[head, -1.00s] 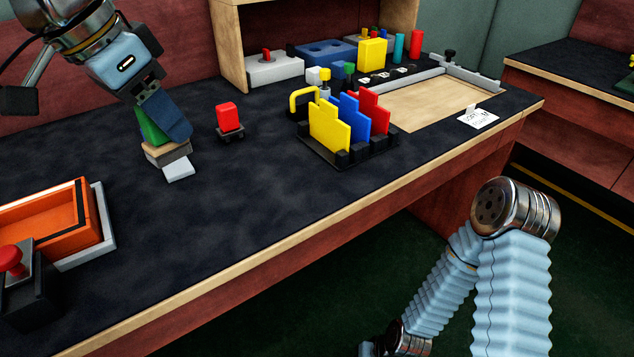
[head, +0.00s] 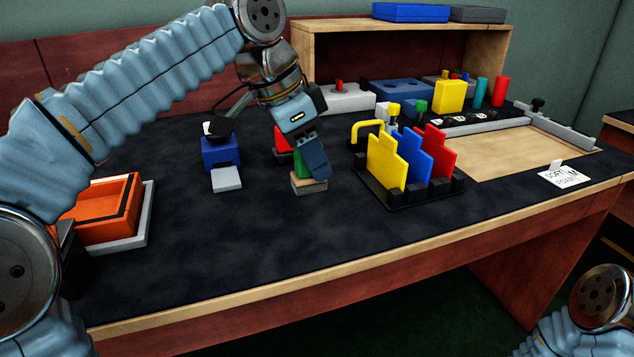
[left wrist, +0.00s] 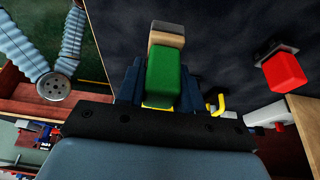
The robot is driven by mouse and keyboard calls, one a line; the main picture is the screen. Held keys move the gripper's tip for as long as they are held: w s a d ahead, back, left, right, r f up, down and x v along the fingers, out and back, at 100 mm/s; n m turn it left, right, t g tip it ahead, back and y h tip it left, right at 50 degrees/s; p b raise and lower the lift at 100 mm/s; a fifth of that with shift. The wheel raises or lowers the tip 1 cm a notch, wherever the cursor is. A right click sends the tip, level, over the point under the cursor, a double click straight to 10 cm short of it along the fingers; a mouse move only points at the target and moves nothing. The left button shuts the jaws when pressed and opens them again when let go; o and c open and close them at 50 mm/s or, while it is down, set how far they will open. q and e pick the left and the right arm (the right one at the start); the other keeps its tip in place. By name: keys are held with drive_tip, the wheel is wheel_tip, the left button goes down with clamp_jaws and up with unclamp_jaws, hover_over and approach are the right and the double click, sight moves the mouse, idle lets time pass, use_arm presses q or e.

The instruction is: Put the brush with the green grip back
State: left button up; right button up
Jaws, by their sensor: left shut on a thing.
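My left gripper (head: 308,150) is shut on the brush by its green grip (head: 300,163). The brush hangs upright, its tan and grey head (head: 308,184) low over the dark bench top; I cannot tell whether it touches. In the left wrist view the green grip (left wrist: 164,75) sits between the fingers, with the tan head (left wrist: 166,38) beyond. A red-topped piece (head: 281,140) stands behind the gripper, partly hidden; it also shows in the left wrist view (left wrist: 285,72). A blue piece (head: 220,153) with a pale plate stands to the left. My right gripper is out of view.
A black rack (head: 407,196) with yellow, blue and red boards stands right of the brush. An orange tray (head: 101,213) is at left. A wooden shelf (head: 398,35) and several coloured blocks are behind. The bench front between tray and rack is clear.

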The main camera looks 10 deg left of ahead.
sight(291, 172)
use_arm(q)
drive_tip(key=f, duration=0.1)
drive_tip(key=w+f+b, duration=0.1)
drive_tip(key=f, duration=0.2)
drive_tip(key=shift+w, duration=0.35)
drive_tip(key=shift+f+b, duration=0.3)
drive_tip(key=shift+f, duration=0.2)
drive_tip(key=shift+f, duration=0.2)
drive_tip(key=o, duration=1)
drive_tip(key=shift+s+r, duration=0.1)
drive_tip(key=shift+r, duration=0.45)
drive_tip(key=p+v, duration=0.3)
drive_tip(key=v, duration=0.7)
drive_tip(key=shift+s+a+r+p, duration=0.1)
drive_tip(key=shift+p, duration=0.3)
drive_tip(key=shift+s+a+r, duration=0.15)
drive_tip(key=shift+a+r, duration=0.05)
drive_tip(key=shift+r, duration=0.25)
